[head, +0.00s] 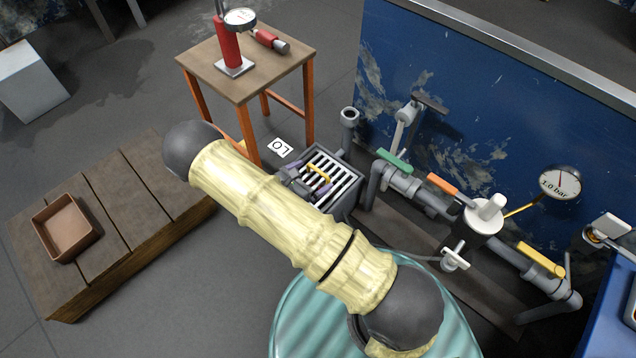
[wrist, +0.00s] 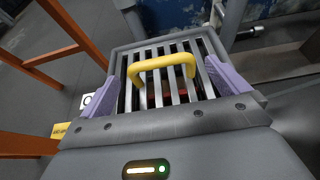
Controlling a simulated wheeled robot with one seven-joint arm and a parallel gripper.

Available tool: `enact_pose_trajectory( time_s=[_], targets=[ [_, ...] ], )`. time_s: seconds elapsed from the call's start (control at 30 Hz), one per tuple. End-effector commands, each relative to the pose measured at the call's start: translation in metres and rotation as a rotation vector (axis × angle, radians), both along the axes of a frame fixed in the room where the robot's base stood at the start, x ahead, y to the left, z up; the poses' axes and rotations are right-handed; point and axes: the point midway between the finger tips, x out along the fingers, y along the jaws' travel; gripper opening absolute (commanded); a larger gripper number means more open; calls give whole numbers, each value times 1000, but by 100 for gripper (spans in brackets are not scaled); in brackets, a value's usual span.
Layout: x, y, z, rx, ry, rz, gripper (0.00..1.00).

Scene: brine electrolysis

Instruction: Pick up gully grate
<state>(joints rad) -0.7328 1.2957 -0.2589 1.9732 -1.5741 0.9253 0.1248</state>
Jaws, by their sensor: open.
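The gully grate (head: 327,171) is a set of pale metal bars with a yellow handle, lying in a grey box-like gully (head: 346,207) on the floor. In the wrist view the grate (wrist: 206,84) fills the middle, with its yellow arched handle (wrist: 160,64) across it. My gripper (wrist: 166,88) is open, with one purple finger on each side of the handle. The fingers look apart from the handle. In the head view my gripper (head: 308,178) is over the grate and hides its left part. Reddish shapes show dimly below the bars.
A wooden table (head: 290,58) with orange legs holds a red gauge stand. A grey pipe (head: 348,130) rises behind the gully. Valved pipework (head: 430,200) runs along the blue wall to the right. A low wooden platform (head: 120,190) with a brown tray (head: 44,238) is at left.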

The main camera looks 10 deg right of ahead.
Motion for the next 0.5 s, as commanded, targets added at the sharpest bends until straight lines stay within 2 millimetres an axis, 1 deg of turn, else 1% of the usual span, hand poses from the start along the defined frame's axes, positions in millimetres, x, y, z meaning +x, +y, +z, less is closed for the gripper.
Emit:
enact_pose_trajectory(
  time_s=[0.1,0.33,0.5],
  targets=[
    [2,-3,-2,1,-1,0,100],
    [2,-3,-1,0,0,1,100],
    [5,-8,-6,1,-1,0,100]
  ],
)
